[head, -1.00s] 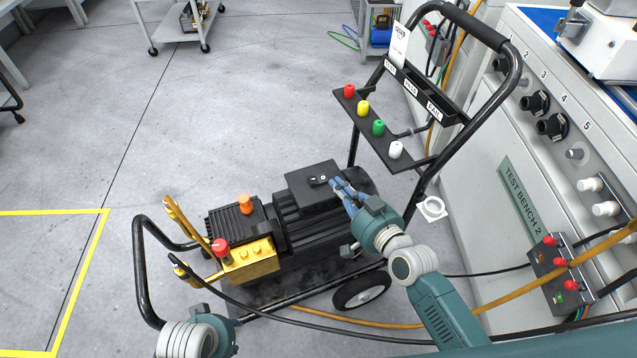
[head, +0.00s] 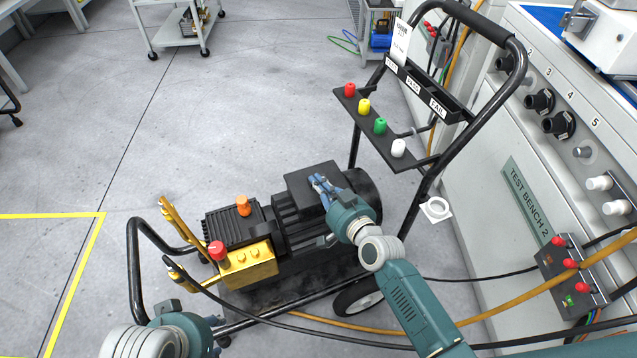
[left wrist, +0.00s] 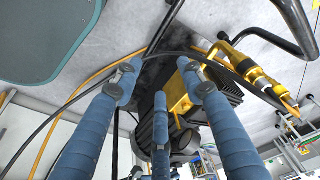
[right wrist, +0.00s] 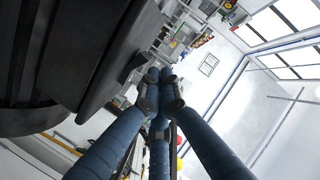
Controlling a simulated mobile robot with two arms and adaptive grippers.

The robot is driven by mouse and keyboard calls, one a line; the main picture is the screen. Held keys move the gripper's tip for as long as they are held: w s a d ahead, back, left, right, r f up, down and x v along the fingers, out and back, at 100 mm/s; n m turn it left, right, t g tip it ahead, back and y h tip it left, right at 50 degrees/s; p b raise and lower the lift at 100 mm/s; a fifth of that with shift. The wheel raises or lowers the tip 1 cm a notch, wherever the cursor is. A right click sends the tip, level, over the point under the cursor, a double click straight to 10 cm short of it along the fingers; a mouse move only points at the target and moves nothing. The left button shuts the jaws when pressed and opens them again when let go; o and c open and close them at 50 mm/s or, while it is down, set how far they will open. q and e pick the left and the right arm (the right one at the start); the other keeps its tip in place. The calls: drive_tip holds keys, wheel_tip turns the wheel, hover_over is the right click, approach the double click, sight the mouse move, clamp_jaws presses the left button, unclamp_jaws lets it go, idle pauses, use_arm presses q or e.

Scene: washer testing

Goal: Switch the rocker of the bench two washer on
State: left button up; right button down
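The bench two washer (head: 286,222) is a black motor and pump with a brass block (head: 250,268), on a black-framed cart beside the bench marked TEST BENCH 2. A black switch box (head: 305,172) sits on top of the motor. My right gripper (head: 318,183) is over the box top, its fingers together and empty, and covers the rocker. Whether it touches the rocker cannot be told. In the right wrist view the closed fingertips (right wrist: 155,82) are beside a dark box edge (right wrist: 105,75). My left gripper (head: 217,336) is low by the cart's front handle; its fingers (left wrist: 160,80) are spread and empty.
A rail with red, yellow, green and white knobs (head: 372,122) stands behind the motor on the cart handle. TEST BENCH 2 (head: 525,200) is at right with a red-button control box (head: 568,275). Hoses cross the floor. Open floor (head: 200,120) lies at left.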

use_arm(q)
drive_tip(key=shift+f, duration=0.1)
use_arm(e)
drive_tip(key=n+p, duration=0.1)
drive_tip(key=a+h+p, duration=0.1)
drive_tip(key=shift+s+f+n+p, duration=0.2)
drive_tip(key=shift+f+n+p, duration=0.15)
drive_tip(key=shift+f+n, duration=0.05)
drive_tip(key=shift+s+a+f+n+p, duration=0.1)
drive_tip(key=shift+a+f+n+p, duration=0.25)
drive_tip(key=shift+n+p, duration=0.4)
use_arm(q)
wheel_tip(320, 180, down, 14)
drive_tip(key=shift+w+d+g, duration=0.2)
drive_tip(key=shift+w+g, duration=0.15)
drive_tip(key=shift+g, duration=0.05)
use_arm(e)
drive_tip(key=shift+f, duration=0.1)
drive_tip(key=v, duration=1.2)
drive_tip(key=shift+s+a, duration=0.1)
